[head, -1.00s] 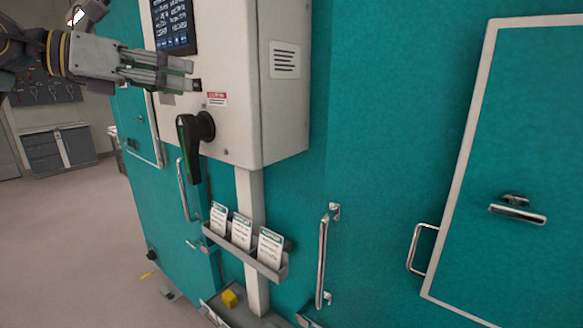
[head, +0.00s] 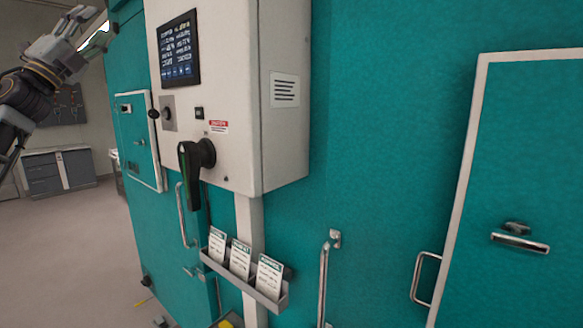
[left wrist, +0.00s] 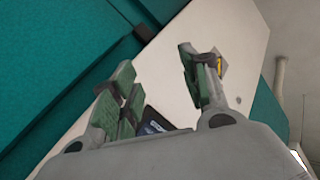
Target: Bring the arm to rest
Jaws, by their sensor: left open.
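My left gripper (head: 88,22) is at the upper left of the head view, raised with its fingers pointing up and to the right. It is open and empty, and apart from the control box (head: 225,100). In the left wrist view its two green-padded fingers (left wrist: 160,90) stand spread, with the white box and part of the dark screen behind them. The control box carries a screen (head: 179,48), a small dark switch (head: 199,113) and a black rotary handle (head: 194,175) that points down. My right gripper is not in view.
Teal chamber walls (head: 400,130) fill the middle and right. Metal door handles (head: 323,285) stick out from them. A rack (head: 262,296) with several cards hangs below the box. Free floor (head: 70,255) lies at the left, with a grey cabinet (head: 60,170) at the back.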

